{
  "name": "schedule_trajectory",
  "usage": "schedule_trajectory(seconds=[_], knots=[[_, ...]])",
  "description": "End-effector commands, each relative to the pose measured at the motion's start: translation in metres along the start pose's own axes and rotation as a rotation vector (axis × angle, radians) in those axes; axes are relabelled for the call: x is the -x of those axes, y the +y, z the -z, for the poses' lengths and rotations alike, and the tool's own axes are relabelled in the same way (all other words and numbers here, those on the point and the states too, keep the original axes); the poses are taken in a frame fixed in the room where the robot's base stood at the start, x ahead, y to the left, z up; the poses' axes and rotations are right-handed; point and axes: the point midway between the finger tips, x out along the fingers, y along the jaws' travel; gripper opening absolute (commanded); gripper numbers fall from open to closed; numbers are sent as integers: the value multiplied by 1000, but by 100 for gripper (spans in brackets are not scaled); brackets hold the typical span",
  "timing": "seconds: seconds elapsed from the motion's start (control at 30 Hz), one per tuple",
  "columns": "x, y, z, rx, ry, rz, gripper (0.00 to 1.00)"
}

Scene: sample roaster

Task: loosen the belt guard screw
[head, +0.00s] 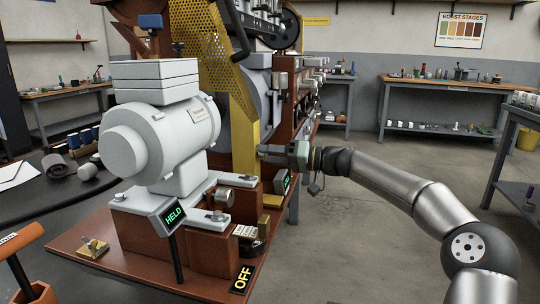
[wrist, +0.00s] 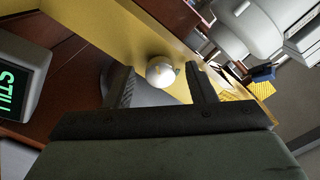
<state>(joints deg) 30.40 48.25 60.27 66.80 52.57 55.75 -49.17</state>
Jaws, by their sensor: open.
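The belt guard (head: 205,50) is yellow perforated sheet with a plain yellow strip (head: 246,120) running down beside the grey motor. In the wrist view a pale round screw head (wrist: 160,71) stands on the yellow strip (wrist: 110,30). My gripper (head: 262,153) is at the strip from the right in the head view. In the wrist view my gripper (wrist: 158,72) is open, with one dark finger on each side of the screw head. Gaps show between the head and both fingers. The screw is hidden or too small to make out in the head view.
The grey motor (head: 150,140) stands left of my gripper on a red-brown base. A sign reading HELD (head: 173,214) and one reading OFF (head: 241,280) stand in front. A display reading STILL (wrist: 10,85) is at the wrist view's left. Open floor (head: 345,240) lies right.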

Motion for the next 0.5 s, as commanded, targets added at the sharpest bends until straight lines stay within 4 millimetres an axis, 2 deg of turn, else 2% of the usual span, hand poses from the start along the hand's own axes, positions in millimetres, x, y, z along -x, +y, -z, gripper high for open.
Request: schedule_trajectory(seconds=[0.17, 0.5], knots=[[29, -2, 3, -2, 3, -3, 50], [113, -2, 3, -2, 3, -3, 50]])
